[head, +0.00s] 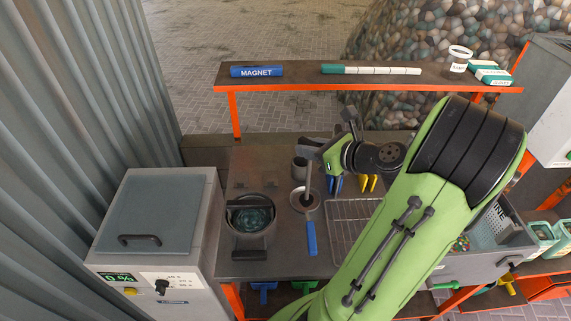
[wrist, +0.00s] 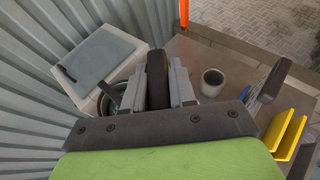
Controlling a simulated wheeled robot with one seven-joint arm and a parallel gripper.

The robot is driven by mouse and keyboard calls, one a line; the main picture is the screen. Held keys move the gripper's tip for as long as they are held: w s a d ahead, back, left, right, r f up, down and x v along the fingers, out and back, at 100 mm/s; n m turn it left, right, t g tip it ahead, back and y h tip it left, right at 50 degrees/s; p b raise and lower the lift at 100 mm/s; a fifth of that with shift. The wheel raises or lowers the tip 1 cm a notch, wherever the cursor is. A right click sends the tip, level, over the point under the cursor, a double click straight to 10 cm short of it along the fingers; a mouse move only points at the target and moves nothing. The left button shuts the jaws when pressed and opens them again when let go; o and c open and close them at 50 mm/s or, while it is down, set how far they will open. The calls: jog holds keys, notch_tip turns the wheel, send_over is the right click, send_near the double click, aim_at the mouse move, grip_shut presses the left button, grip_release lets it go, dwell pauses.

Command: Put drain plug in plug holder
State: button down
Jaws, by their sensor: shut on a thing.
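My gripper (head: 311,153) is shut on a dark upright piece, which I take to be the drain plug (head: 308,178). In the wrist view the drain plug (wrist: 158,78) is a black, rounded piece between the grey fingers of my gripper (wrist: 160,92). In the head view its lower end is over or in a round metal dish with a blue handle (head: 310,238); I cannot tell if they touch. A small grey cup (head: 299,164), possibly the plug holder, stands just behind. The cup shows empty, right of my fingers, in the wrist view (wrist: 212,82).
A pot (head: 251,241) of dark liquid stands left on the worktop (head: 262,178). A wire rack (head: 348,216) lies right, partly behind my arm. A raised shelf (head: 295,78) runs along the back. A grey lidded box (head: 152,215) stands at the left.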

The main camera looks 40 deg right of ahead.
jog(key=w+d+p, duration=0.1)
jog(key=w+d, duration=1.1)
jog(key=w, duration=0.2)
notch_tip(320, 180, down, 7)
jog(key=b, duration=0.1)
jog(key=shift+s+a, duration=0.2)
jog(key=c, duration=0.9)
grip_release()
jog(key=shift+f, duration=0.1)
